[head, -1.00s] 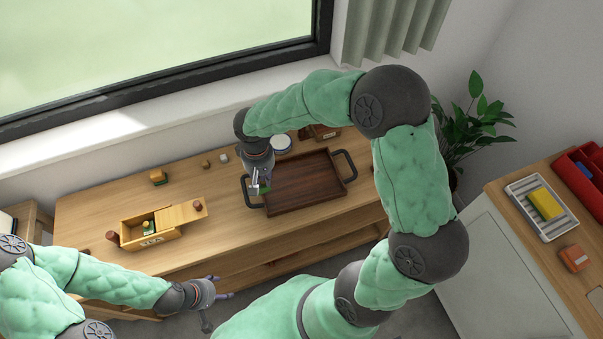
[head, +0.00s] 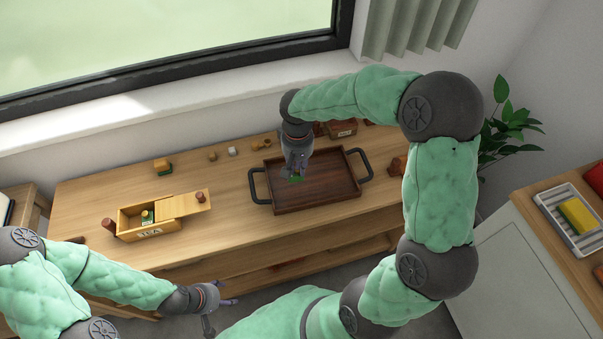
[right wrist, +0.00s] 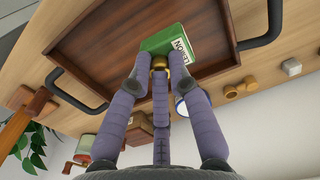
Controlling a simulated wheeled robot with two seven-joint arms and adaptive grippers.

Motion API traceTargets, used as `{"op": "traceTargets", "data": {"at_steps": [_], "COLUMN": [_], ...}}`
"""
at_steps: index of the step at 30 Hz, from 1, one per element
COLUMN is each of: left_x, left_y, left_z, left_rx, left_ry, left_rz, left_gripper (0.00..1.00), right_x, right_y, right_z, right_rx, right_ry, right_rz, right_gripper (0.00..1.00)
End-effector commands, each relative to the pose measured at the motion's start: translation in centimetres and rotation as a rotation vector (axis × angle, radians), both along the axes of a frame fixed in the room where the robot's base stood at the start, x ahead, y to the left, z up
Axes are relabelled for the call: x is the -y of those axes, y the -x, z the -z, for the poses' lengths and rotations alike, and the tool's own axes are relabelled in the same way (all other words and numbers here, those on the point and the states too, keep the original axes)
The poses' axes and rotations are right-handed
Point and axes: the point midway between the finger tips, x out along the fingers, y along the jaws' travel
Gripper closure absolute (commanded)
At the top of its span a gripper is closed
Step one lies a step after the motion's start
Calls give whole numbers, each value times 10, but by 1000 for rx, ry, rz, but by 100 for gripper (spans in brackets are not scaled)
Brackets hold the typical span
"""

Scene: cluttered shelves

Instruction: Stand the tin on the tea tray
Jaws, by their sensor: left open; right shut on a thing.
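The tin (right wrist: 172,42) is green with a white label reading LEMON. My right gripper (right wrist: 162,78) is shut on it. In the head view my right gripper (head: 293,174) hangs over the left part of the tea tray, and only a green bit of the tin (head: 297,180) shows below the fingers. The tea tray (head: 335,194) is dark brown wood with black handles; its bare floor also shows in the right wrist view (right wrist: 110,45). I cannot tell whether the tin touches the tray floor. My left gripper (head: 221,306) is open and empty in front of the table edge.
A wooden tea box (head: 148,235) with its lid slid aside stands at the left of the table (head: 225,225). Brown boxes (head: 341,128) stand behind the tray.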

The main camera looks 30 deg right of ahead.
Motion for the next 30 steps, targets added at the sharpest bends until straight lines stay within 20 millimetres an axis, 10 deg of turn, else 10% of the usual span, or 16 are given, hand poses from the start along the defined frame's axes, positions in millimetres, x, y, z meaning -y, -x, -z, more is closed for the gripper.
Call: {"op": "traceTargets", "data": {"at_steps": [19, 30], "left_x": [0, 0], "left_y": [0, 0], "left_z": [33, 33], "left_rx": [0, 0], "left_ry": [0, 0], "left_rz": [0, 0], "left_gripper": [36, 36], "right_x": [22, 22], "right_y": [-19, -19], "right_z": [64, 66], "right_rx": [2, 3], "right_ry": [0, 0], "right_rz": [-1, 0], "right_gripper": [100, 100]}}
